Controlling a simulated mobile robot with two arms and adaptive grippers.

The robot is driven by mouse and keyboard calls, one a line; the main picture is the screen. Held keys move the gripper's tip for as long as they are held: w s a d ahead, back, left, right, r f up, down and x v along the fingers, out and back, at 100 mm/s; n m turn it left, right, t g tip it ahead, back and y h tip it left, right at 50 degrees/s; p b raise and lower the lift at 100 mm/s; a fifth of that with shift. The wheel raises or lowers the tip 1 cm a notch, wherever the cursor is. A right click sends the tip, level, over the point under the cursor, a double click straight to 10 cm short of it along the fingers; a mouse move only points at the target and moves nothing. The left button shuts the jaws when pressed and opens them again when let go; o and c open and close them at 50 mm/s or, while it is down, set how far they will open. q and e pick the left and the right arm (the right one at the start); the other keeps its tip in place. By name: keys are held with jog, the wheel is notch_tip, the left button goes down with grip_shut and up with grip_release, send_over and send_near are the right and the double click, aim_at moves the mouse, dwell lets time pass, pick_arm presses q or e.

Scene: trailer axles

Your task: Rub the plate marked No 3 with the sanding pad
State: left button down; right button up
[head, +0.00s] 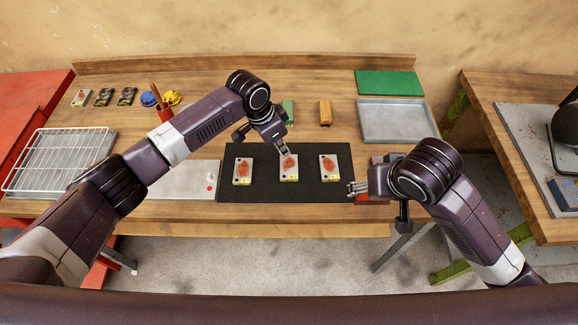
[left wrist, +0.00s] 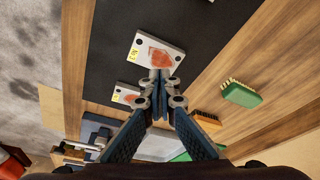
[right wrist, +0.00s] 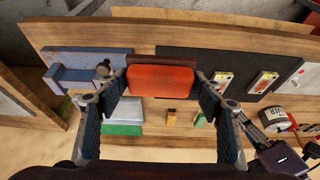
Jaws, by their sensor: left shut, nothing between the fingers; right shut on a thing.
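Three pale plates with reddish rust patches and yellow tags lie in a row on the black mat (head: 260,191): a left plate (head: 242,171), a middle plate (head: 289,168) and a right plate (head: 329,168). My right gripper (right wrist: 160,82) is shut on a red-orange block, apparently the sanding pad (right wrist: 160,79), near the mat's right front corner.
A green brush (head: 288,108) and a yellow-brown brush (head: 325,113) stand behind the mat. A grey tray (head: 392,136) and a green sheet (head: 388,83) are at the back right. A wire rack (head: 25,175) is at the left. The bench front edge is close.

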pick_arm(q)
jog(key=v, duration=1.2)
